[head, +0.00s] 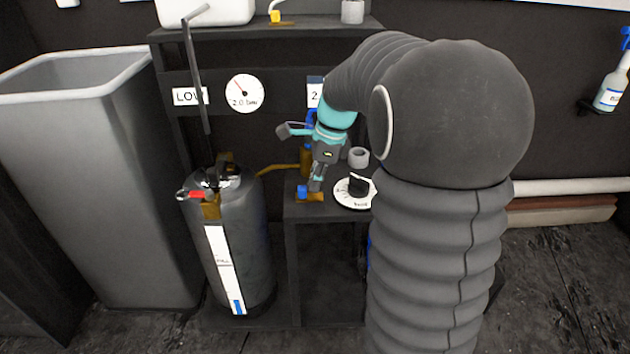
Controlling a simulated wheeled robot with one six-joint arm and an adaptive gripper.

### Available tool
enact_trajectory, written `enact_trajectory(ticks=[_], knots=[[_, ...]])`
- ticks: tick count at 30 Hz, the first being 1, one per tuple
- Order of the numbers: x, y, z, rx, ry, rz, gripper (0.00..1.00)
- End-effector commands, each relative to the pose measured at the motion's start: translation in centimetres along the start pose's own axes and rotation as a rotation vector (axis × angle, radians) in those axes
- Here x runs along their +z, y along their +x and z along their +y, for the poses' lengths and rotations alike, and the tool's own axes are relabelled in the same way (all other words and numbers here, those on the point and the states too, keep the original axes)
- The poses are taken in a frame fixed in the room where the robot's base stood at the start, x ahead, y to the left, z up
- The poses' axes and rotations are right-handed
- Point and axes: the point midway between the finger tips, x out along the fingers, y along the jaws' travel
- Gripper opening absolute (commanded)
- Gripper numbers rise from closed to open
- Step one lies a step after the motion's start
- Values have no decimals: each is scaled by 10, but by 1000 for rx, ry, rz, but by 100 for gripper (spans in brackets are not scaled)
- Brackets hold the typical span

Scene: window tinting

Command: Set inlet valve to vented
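My gripper (317,182) reaches down from the teal wrist to a small brass valve with a blue handle (303,192) on the low dark stand. The fingertips are at or just above the valve's right side; I cannot tell whether they touch it. The fingers are small here, and whether they are open or shut is unclear. Right of the valve is a white round dial plate (342,202) with a black knob (358,187). Its lettering is too small to read surely, and my arm covers its right edge. I cannot tell which of these is the inlet valve.
A dark pressure tank (240,240) with a red-tipped lever stands left of the stand. A round gauge (244,94) reads 2.0 bar beside a LOW sign (189,96). A grey ring (358,157) sits behind the dial. A grey bin (130,190) stands far left.

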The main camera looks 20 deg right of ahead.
Motion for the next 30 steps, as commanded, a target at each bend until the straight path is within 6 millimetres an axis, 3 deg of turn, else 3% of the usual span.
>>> enact_trajectory(ticks=[4, 15, 21, 30], knots=[[5, -31, -2, -8, -2, -6, 0], [2, -84, -3, -6, -3, -2, 0], [4, -96, -2, -3, -6, -2, 0], [4, -97, -2, -2, -6, -2, 0]])
